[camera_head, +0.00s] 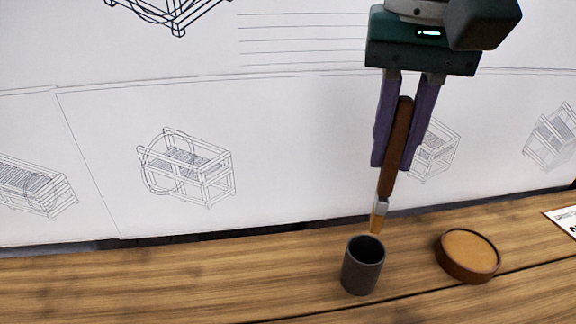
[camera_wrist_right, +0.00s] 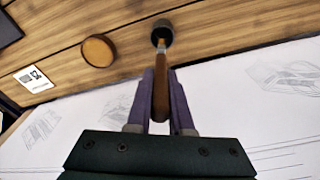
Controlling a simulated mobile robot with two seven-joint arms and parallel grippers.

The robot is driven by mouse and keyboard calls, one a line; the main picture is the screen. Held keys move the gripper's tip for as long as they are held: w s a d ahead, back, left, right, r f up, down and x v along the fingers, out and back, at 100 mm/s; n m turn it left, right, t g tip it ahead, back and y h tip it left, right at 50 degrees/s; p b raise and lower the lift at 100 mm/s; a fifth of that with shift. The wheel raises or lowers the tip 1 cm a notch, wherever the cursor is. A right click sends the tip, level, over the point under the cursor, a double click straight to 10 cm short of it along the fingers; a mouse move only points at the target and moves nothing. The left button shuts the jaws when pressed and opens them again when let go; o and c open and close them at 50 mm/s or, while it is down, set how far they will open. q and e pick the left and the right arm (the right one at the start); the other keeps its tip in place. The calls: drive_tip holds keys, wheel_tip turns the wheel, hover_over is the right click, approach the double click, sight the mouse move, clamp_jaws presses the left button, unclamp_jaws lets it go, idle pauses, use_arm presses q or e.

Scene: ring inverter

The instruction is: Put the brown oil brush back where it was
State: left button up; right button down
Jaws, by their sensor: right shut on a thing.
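The brown oil brush (camera_head: 397,140) hangs bristles down, slightly tilted, between the purple fingers of my right gripper (camera_head: 397,165), which is shut on its handle. It also shows in the right wrist view (camera_wrist_right: 160,92), between the fingers of the right gripper (camera_wrist_right: 161,80). The bristle tip is near the rim of a dark grey cup (camera_head: 362,268) that stands upright on the wooden table. In the right wrist view the tip overlaps the cup's opening (camera_wrist_right: 163,32). I cannot tell whether the tip is inside it. My left gripper is not in view.
A round brown dish (camera_head: 468,256) sits to the right of the cup. A white printed card (camera_head: 565,220) lies at the table's right edge. The wooden table (camera_head: 150,290) is clear to the left. A white wall with line drawings (camera_head: 300,120) stands behind.

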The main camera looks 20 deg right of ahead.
sight(374, 220)
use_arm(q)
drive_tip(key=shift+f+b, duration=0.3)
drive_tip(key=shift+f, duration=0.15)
use_arm(e)
wheel_tip(374, 220, down, 6)
drive_tip(key=shift+f, duration=0.1)
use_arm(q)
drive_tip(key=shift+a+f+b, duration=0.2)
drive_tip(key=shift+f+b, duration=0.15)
use_arm(e)
drive_tip(key=shift+w+a+f, duration=0.1)
drive_tip(key=shift+f, duration=2.05)
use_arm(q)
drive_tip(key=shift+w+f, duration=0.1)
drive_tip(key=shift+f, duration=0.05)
use_arm(e)
drive_tip(key=shift+f, duration=0.15)
drive_tip(key=c, duration=0.8)
unclamp_jaws()
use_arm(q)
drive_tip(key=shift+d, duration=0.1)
